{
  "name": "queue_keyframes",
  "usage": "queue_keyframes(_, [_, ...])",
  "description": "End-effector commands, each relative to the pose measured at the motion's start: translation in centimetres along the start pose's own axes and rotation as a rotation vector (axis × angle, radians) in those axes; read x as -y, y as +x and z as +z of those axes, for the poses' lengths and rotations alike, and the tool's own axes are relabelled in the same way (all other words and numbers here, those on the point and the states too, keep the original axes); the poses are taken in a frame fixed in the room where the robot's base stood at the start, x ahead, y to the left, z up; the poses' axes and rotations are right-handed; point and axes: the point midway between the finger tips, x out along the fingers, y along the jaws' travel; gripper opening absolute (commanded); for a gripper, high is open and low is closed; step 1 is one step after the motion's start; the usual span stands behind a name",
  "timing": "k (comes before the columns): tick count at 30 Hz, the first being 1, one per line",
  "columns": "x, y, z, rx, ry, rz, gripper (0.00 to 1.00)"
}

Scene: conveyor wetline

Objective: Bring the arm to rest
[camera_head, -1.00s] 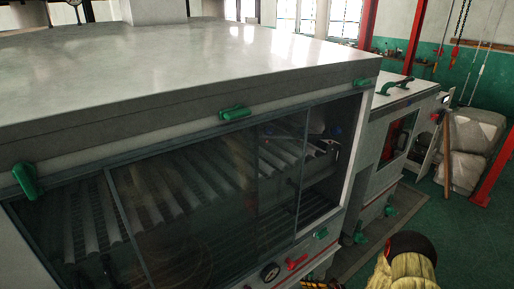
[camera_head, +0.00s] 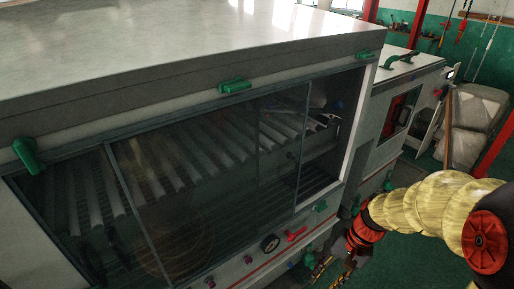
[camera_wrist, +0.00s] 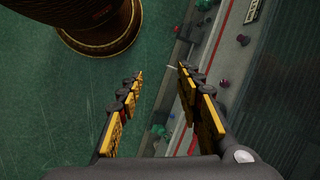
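My gripper (camera_wrist: 161,72) is open in the wrist view, its two black and yellow fingers apart with nothing held between them. It points along the lower front of the machine, above the green floor. In the head view my gripper (camera_head: 335,272) is small at the bottom edge, partly cut off, close to the machine's lower front panel. My arm, in a yellow sleeve with red joints, bends in from the right. I cannot tell the exact gap between gripper and panel.
A large grey machine (camera_head: 180,60) with glass doors over rollers fills the left and middle. Its front carries a gauge (camera_head: 270,243), a red handle (camera_head: 295,234) and green latches. A second cabinet (camera_head: 405,75) stands behind it. Wrapped sacks (camera_head: 472,125) lie at right. Green floor (camera_wrist: 60,120) is open beside the gripper.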

Motion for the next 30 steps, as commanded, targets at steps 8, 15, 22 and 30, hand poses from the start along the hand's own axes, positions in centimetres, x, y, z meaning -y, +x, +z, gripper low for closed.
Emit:
queue_keyframes(8, [-1.6, -6.8, 4.9, -0.217, -0.266, 0.151, 0.36])
queue_keyframes(15, [-2.3, -11.7, 8.7, -0.413, -0.432, 0.229, 0.36])
queue_keyframes(22, [-0.9, -15.8, 12.2, -0.596, -0.53, 0.204, 0.36])
queue_keyframes(30, [0.5, -18.2, 14.0, -0.69, -0.586, 0.17, 0.36])
